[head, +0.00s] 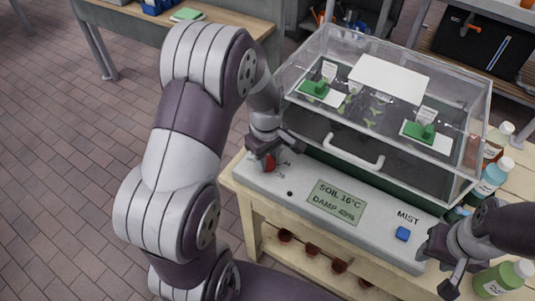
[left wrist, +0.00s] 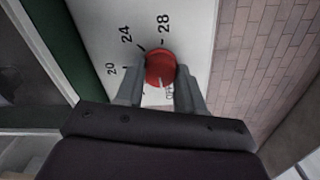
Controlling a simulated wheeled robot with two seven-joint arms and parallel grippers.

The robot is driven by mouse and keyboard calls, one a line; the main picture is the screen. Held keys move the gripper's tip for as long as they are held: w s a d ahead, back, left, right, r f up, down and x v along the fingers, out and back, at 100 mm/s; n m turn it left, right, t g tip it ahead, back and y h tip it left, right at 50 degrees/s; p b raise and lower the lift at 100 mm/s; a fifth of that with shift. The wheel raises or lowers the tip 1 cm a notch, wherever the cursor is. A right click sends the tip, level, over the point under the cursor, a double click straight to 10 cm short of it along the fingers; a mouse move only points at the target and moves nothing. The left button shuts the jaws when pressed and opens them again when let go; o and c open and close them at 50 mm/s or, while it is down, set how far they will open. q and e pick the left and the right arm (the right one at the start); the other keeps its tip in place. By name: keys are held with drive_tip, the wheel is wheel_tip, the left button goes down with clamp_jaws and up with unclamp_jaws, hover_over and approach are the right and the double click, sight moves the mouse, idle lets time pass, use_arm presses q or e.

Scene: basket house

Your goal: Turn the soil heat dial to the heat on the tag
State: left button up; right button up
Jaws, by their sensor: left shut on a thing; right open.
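The red soil heat dial (head: 269,163) sits at the left end of the grey control panel (head: 300,192). My left gripper (head: 270,152) is shut on the dial, one finger on each side in the left wrist view (left wrist: 160,68). The printed scale around the dial shows 20, 24, 28 and a partly hidden OFF. A pale line on the dial points toward OFF. Two small white tags, left (head: 329,71) and right (head: 427,115), stand by green pieces inside the clear-lidded box; their writing is too small to read. My right gripper (head: 447,268) is open and empty at the panel's right end.
The panel display (head: 337,202) reads SOIL 16°C and a damp percentage. A blue MIST button (head: 403,234) sits to its right. The clear box (head: 385,105) with a white handle stands behind the panel. Bottles (head: 490,180) crowd its right side.

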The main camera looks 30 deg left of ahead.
use_arm(q)
drive_tip(key=m+p, duration=0.2)
drive_tip(key=m, duration=0.2)
drive_tip(key=shift+r, duration=0.15)
drive_tip(key=m+p, duration=0.2)
drive_tip(key=m, duration=0.3)
drive_tip(key=m+p, duration=0.1)
drive_tip(key=m, duration=0.3)
drive_tip(key=shift+m+p, duration=0.3)
drive_tip(key=shift+m+g+p, duration=0.3)
drive_tip(key=shift+m+p, duration=0.1)
drive_tip(key=shift+m, duration=1.9)
drive_tip(key=o, duration=1)
drive_tip(key=shift+o, duration=0.2)
